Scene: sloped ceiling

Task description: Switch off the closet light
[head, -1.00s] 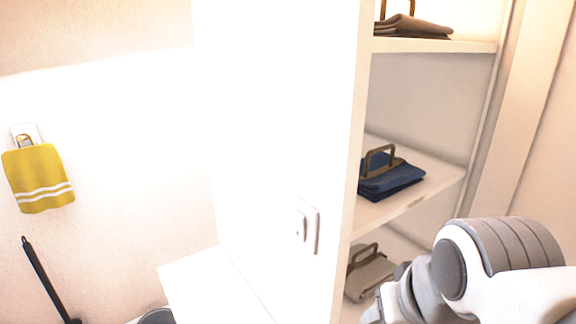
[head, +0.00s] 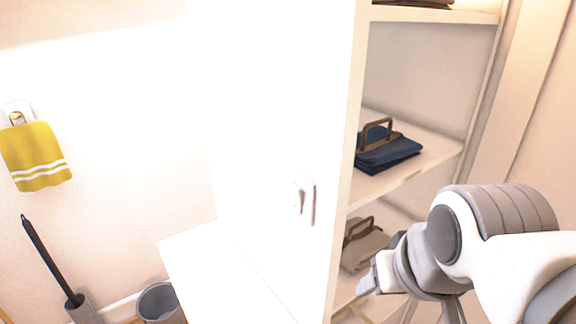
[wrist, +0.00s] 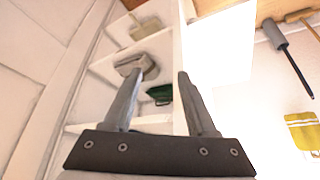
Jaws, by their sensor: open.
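A white light switch (head: 305,202) with a square plate is on the bright white side panel of the closet, left of the shelves in the head view. My gripper (head: 368,284) is lower right of the switch, in front of the lower shelves and apart from the switch. In the wrist view my gripper (wrist: 161,84) is open, with two grey fingers spread and nothing between them held. The switch cannot be made out in the wrist view. The panel is washed out by strong light.
Closet shelves (head: 425,158) hold a folded blue cloth (head: 388,155) and a grey-brown one (head: 364,250). A yellow towel (head: 36,158) hangs on the left wall. A black-handled brush (head: 50,262) and a grey bin (head: 161,302) stand below. A white surface (head: 215,270) juts out beneath the panel.

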